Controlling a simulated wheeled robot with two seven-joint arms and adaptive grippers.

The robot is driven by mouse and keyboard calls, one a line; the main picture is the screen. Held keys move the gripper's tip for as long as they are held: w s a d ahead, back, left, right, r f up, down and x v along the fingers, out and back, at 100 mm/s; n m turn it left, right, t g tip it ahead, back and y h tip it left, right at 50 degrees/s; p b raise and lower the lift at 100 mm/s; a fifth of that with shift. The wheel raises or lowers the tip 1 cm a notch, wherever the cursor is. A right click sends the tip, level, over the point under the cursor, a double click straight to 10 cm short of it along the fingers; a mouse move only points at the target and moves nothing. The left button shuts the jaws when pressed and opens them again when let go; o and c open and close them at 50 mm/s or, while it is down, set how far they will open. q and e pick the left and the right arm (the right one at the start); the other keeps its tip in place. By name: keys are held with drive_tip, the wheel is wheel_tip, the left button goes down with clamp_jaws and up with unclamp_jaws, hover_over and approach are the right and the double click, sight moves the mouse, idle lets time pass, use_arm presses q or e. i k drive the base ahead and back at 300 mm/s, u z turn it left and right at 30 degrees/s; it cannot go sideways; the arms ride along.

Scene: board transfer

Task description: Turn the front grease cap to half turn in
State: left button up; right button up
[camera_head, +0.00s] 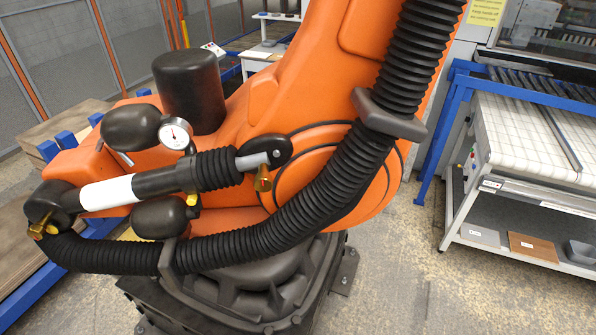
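A large orange industrial arm (300,80) on a dark base fills the middle of the view. A small brass fitting (263,180) hangs below the black rod end at its joint. Another brass fitting (40,227) with a yellow tip sits at the lower left, on the black end of the white-and-black cylinder (107,193). I cannot tell which of these is the front grease cap, nor how far either is turned. Neither of my grippers is in view.
A round gauge (175,133) sits beside black rounded housings. A thick black ribbed hose (300,218) loops around the orange arm's front. A blue-framed conveyor (535,130) and shelf stand at right. The concrete floor (450,295) at lower right is clear.

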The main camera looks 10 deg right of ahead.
sight(263, 183)
drive_tip(key=u, duration=0.6)
drive_tip(key=k, duration=0.9)
drive_tip(key=u, duration=0.1)
